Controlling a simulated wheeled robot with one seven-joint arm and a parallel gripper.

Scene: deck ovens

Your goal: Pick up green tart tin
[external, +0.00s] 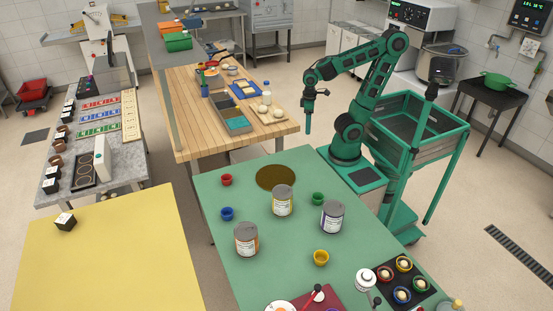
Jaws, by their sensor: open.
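The green tart tin (318,198) is small and stands on the green table (370,258), just behind and left of a labelled can. My gripper (307,130) points downward well above and beyond the far edge of that table, apart from the tin. It is open, and I see nothing held in it, though its fingers are small in this view.
Labelled cans (283,201), (246,240) and (332,216) stand near the tin. Red (227,180), blue (227,214) and yellow (320,257) tins and a dark round mat (275,177) share the table. A dark tray (403,299) holds several filled tins.

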